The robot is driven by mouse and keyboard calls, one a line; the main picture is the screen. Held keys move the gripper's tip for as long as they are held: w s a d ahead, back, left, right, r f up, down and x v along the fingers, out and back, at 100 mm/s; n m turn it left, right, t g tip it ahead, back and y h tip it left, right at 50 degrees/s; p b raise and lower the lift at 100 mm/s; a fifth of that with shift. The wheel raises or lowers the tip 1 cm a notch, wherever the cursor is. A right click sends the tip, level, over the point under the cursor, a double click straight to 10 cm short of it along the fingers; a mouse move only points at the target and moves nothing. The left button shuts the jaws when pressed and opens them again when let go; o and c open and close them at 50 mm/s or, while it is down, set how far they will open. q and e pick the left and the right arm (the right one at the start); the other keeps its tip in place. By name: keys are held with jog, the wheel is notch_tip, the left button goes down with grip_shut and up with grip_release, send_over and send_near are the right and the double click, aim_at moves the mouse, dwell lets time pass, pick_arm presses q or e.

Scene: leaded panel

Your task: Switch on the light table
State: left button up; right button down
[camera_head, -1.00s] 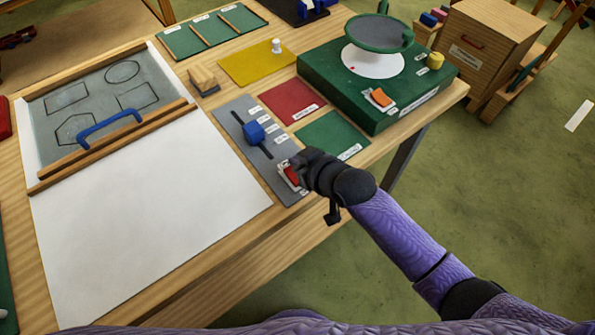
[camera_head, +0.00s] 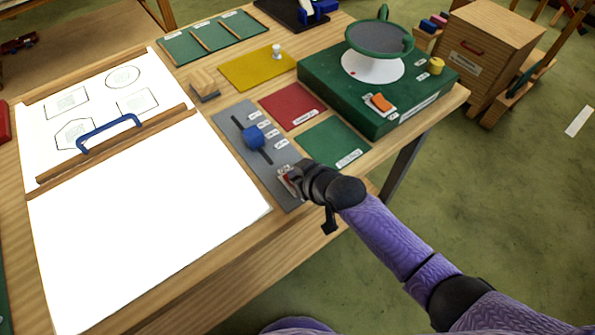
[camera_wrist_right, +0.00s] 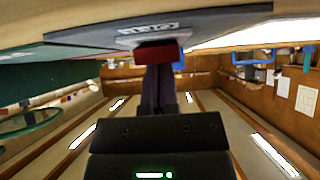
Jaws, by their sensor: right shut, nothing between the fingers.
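The light table (camera_head: 150,235) is a large panel at the left of the head view, glowing bright white. Its upper part carries drawn outlines of shapes. A grey control plate (camera_head: 228,117) lies along its right side, with a blue slider knob (camera_head: 254,137) and a red rocker switch (camera_head: 287,186) at the near end. My right gripper (camera_head: 296,178) is shut and empty, with its tips at the red switch and partly hiding it. In the right wrist view the fingertips (camera_wrist_right: 158,72) meet the red switch (camera_wrist_right: 158,53), apparently touching it. My left gripper is not in view.
A wooden bar with a blue handle (camera_head: 108,130) crosses the light table. Red (camera_head: 292,104), green (camera_head: 333,141) and yellow (camera_head: 255,68) mats lie to the right. A green base (camera_head: 345,95) with an orange switch stands beyond.

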jog(key=shift+w+a+r, duration=0.1)
jog(key=shift+w+a, duration=0.35)
jog(key=shift+w, duration=0.15)
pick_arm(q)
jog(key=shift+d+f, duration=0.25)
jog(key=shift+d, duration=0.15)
pick_arm(e)
jog(key=shift+r, duration=0.3)
jog(key=r+p, duration=0.5)
jog(key=shift+w+a+r, duration=0.1)
jog(key=shift+w, duration=0.1)
pick_arm(q)
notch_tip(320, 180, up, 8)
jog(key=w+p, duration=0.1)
jog(key=p, duration=0.2)
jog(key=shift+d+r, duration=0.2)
pick_arm(e)
jog(key=w+r+v, duration=0.1)
jog(key=v, duration=0.7)
jog(key=shift+a+r, duration=0.3)
jog(key=shift+a, duration=0.1)
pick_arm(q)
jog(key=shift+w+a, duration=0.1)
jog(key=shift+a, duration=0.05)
pick_arm(e)
jog(key=shift+s, duration=0.1)
